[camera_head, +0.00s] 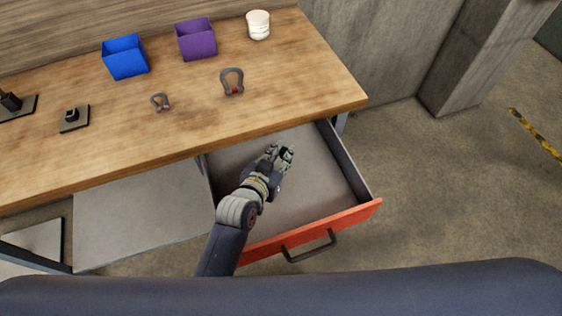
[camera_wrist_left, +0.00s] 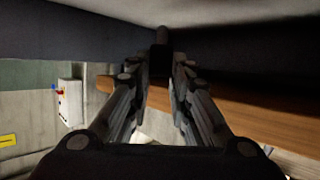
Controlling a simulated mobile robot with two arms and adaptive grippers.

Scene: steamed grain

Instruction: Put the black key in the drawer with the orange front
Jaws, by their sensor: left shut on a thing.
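The drawer with the orange front (camera_head: 330,221) is pulled open under the right part of the table. Its grey floor (camera_head: 315,185) looks bare apart from my arm across it. My left gripper (camera_head: 283,155) is inside or just above the open drawer, near its middle. In the left wrist view the fingers of the left gripper (camera_wrist_left: 160,75) are closed in on a small dark thing (camera_wrist_left: 161,42), which looks like the black key. Its full shape is hidden by the fingers and shadow. My right gripper is in neither view.
The wooden table (camera_head: 200,120) overhangs the drawer's back. On it are a blue bin (camera_head: 126,58), a purple bin (camera_head: 197,41), a white cup (camera_head: 258,25), two shackles (camera_head: 232,82) (camera_head: 160,102) and dark blocks on plates (camera_head: 74,118). A grey panel (camera_head: 140,210) lies left of the drawer.

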